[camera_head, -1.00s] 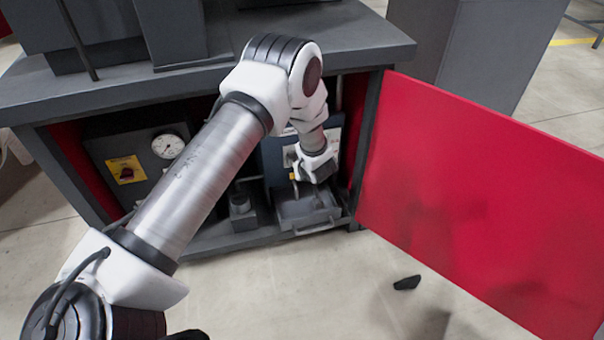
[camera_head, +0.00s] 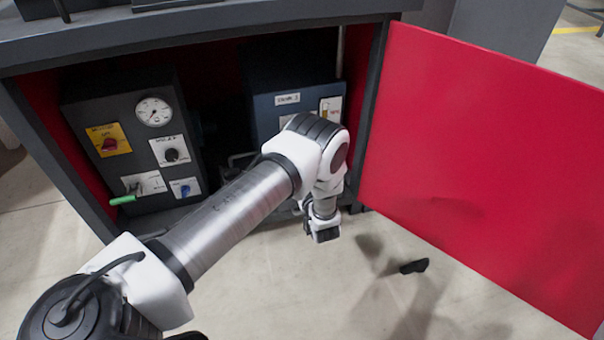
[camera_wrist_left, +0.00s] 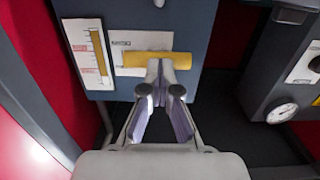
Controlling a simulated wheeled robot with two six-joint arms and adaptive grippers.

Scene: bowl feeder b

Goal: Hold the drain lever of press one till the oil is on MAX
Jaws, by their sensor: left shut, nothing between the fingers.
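The drain lever has a yellow bar handle (camera_wrist_left: 158,60), level in the left wrist view, in front of a white label on the blue-grey tank (camera_wrist_left: 190,20). My left gripper (camera_wrist_left: 160,68) is shut and empty; its fingertips overlap the bar's lower edge in the picture, and I cannot tell whether they touch it. An oil sight gauge (camera_wrist_left: 97,55) with a yellow column is beside the lever; its marks are too small to read. The tank's gauge (camera_head: 330,108) shows above the arm. My right gripper is not in view.
A control box with a dial (camera_head: 153,111), a red knob (camera_head: 109,145) and a green-handled lever (camera_head: 123,200) stands at the cabinet's left. The open red door (camera_head: 470,170) bounds the right. A small black object (camera_head: 414,266) lies on the floor.

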